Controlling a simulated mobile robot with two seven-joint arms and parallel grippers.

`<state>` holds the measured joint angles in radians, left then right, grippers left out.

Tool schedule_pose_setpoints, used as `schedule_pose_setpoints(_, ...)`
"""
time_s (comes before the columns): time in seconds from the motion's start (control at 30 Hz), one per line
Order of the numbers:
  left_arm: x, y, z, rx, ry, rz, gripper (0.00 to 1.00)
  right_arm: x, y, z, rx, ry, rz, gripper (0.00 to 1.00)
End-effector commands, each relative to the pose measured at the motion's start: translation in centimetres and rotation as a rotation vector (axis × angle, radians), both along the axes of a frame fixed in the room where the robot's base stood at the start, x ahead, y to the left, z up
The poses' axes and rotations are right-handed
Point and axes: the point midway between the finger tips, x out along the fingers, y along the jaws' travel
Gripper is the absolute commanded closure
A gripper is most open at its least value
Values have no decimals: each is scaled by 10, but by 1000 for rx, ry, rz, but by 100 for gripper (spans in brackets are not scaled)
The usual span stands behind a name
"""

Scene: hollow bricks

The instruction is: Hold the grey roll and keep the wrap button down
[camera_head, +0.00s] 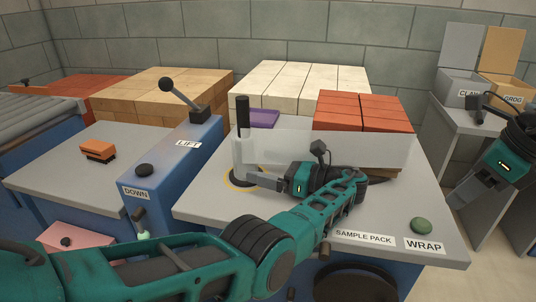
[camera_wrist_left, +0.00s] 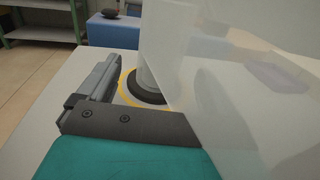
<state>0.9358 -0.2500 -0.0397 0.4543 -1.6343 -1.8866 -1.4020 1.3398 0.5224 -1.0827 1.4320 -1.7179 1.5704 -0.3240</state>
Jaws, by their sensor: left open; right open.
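The pale grey roll (camera_head: 239,157) stands upright, with a black handle on top and a yellow ring around its dark base. Clear film stretches from it to the right, in front of a red brick stack (camera_head: 364,109). My left gripper (camera_head: 252,181) is open low at the roll. In the left wrist view the roll (camera_wrist_left: 163,45) stands beyond the gripper palm, between the fingers, and film veils the right finger. I cannot tell whether a finger touches it. My right gripper (camera_head: 482,112) is open, apart from the button, at the right edge.
A blue console (camera_head: 176,163) with a LIFT lever (camera_head: 184,95) and a DOWN button (camera_head: 144,170) stands left of the table. Cream bricks (camera_head: 299,88) stand behind. Labelled bins (camera_head: 462,88) are at the back right. The table is bare between film and button.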

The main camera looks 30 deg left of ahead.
Motion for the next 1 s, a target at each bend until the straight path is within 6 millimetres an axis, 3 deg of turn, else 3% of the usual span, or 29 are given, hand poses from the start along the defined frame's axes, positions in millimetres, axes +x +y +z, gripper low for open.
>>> schedule_pose_setpoints(0.5,-5,67,1,0,-2,1,7,0,0,0,0,0,0,57)
schedule_pose_setpoints(0.93,-5,75,1,0,-1,-1,7,0,0,0,0,0,0,57)
schedule_pose_setpoints(1.0,-5,75,1,0,-1,-1,14,0,0,0,0,0,0,57)
